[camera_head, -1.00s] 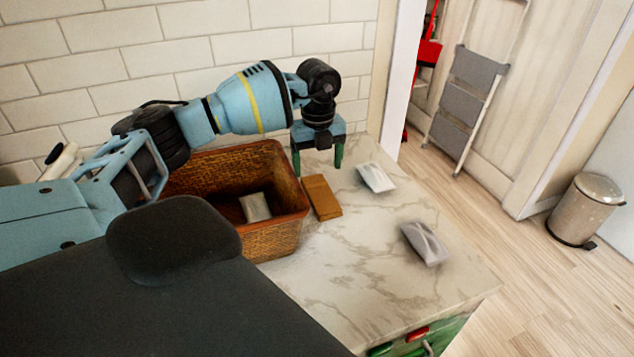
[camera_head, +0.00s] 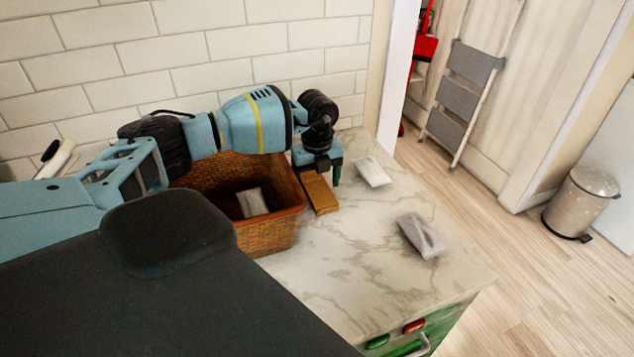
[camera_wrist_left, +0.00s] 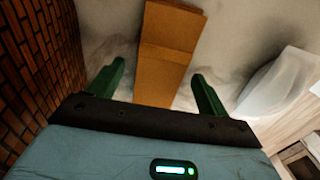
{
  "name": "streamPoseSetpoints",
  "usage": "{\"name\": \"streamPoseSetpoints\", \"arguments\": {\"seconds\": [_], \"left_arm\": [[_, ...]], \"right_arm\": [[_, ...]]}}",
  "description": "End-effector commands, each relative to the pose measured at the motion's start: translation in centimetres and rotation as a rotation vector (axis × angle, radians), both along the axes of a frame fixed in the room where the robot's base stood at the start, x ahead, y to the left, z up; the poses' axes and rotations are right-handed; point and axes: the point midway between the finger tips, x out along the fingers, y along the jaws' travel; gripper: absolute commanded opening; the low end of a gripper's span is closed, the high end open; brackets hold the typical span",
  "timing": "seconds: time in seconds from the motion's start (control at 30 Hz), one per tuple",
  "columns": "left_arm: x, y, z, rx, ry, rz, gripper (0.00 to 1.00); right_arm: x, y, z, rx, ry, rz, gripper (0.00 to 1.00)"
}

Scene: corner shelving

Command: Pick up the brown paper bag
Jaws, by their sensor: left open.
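The brown paper bag (camera_head: 321,196) lies flat on the marble counter, just right of the wicker basket. In the left wrist view the bag (camera_wrist_left: 168,50) runs up from between the two green fingers, with clear space on both sides. My left gripper (camera_head: 320,178) is over the bag's far end, pointing down, open and empty. It also shows in the left wrist view (camera_wrist_left: 157,90). Its left finger is hidden in the head view, and I cannot tell how high the fingertips are above the counter. My right gripper is not in view.
The wicker basket (camera_head: 265,238) stands close on the left with a pale packet (camera_head: 252,202) inside. Two white packets lie on the counter, one at the back (camera_head: 371,171) and one nearer the front (camera_head: 421,235). The marble counter (camera_head: 350,270) is bare toward the front.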

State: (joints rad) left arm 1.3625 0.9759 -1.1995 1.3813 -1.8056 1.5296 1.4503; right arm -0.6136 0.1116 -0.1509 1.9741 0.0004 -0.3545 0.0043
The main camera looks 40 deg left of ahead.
Motion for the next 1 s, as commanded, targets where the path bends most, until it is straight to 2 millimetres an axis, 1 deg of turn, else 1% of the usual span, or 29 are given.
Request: {"name": "streamPoseSetpoints", "arguments": {"seconds": [0.1, 0.27, 0.37, 0.6, 0.67, 0.87, 1.0], "left_arm": [[0.0, 0.0, -0.4, 0.0, 0.0, -0.001, 0.78], [0.0, 0.0, -0.4, 0.001, 0.0, -0.001, 0.78], [0.0, 0.0, -0.4, 0.001, 0.0, -0.001, 0.68], [0.0, 0.0, -0.4, 0.0, 0.0, -0.001, 0.36], [0.0, 0.0, -0.4, 0.0, 0.0, 0.0, 0.3], [0.0, 0.0, -0.3, 0.0, -0.001, 0.0, 0.3], [0.1, 0.0, 0.7, -0.001, -0.004, 0.0, 0.3]], "right_arm": [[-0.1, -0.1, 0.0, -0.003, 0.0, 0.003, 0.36], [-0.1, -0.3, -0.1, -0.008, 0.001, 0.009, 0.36], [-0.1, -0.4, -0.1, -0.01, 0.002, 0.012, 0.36], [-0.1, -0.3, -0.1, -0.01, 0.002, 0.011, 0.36], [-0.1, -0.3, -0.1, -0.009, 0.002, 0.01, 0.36], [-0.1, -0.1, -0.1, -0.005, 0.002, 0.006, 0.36], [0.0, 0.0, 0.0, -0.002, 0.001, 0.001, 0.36]]}}
